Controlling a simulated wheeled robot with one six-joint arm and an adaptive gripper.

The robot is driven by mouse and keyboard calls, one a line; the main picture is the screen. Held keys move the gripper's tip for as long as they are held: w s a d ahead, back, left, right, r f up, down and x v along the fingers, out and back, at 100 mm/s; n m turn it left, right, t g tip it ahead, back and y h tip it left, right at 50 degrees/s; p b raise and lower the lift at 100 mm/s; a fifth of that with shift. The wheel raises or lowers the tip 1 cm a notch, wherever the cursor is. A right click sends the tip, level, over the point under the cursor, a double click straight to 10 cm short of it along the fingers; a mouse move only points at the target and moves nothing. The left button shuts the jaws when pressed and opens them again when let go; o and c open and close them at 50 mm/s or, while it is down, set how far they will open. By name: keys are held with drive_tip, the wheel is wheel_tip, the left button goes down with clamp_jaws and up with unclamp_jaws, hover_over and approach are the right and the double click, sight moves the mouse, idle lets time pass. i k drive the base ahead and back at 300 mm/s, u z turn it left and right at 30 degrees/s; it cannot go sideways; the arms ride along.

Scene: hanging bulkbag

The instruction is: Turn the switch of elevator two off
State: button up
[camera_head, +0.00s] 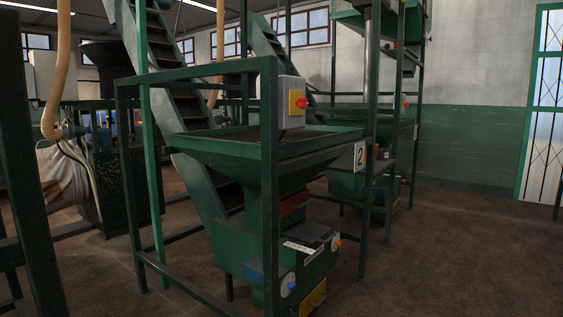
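A green elevator with a wide hopper (240,149) stands in the middle of the head view, and a white plate with the number 2 (360,155) is on its right side. A grey switch box (287,92) with a yellow face and a red knob (301,103) sits above the hopper rim. Whether the knob is on or off cannot be told. Lower on the machine is a round grey dial (288,285) beside a blue box, and an orange-red knob (338,242) is at its right. My gripper is not in view.
Green frame posts (270,190) stand in front of the hopper. Another green machine (370,185) is behind it to the right. A tan hose (57,75) hangs at left. The brown floor (450,260) at right is clear.

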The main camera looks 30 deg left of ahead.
sight(301, 103)
drive_tip(key=k, duration=0.6)
drive_tip(key=u, duration=0.95)
drive_tip(key=i, duration=1.55)
drive_tip(key=z, duration=0.6)
